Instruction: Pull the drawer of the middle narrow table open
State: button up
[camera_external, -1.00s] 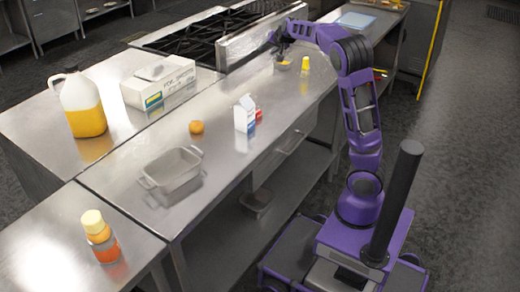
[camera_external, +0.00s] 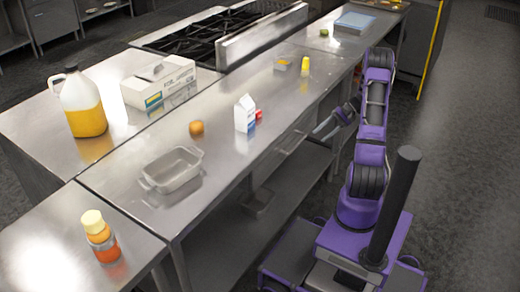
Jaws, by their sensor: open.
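The middle narrow table (camera_external: 222,158) is a long steel counter with a lower shelf. Its drawer (camera_external: 272,164) sits under the top on the side facing me, with a bar handle (camera_external: 291,143). The drawer front looks flush with the table, so it appears closed. My gripper (camera_external: 322,131) is in front of the table's near side, just right of the handle and at about its height. It is open and appears empty. It looks apart from the handle, though the exact gap is hard to judge.
A stove (camera_external: 215,34) stands behind. The lower shelf (camera_external: 225,238) juts below the drawer. Floor at right is clear.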

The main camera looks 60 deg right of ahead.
aim_at(298, 143)
jog(key=s+d+f+t, duration=0.35)
jog(key=s+t, duration=0.25)
jog(key=t, duration=0.2)
jog(key=shift+h, duration=0.3)
jog(key=x, duration=1.1)
jog(key=f+x, duration=0.1)
jog(key=x, duration=0.5)
jog(key=shift+s+a, duration=0.1)
jog(key=shift+a, duration=0.15)
grip_shut()
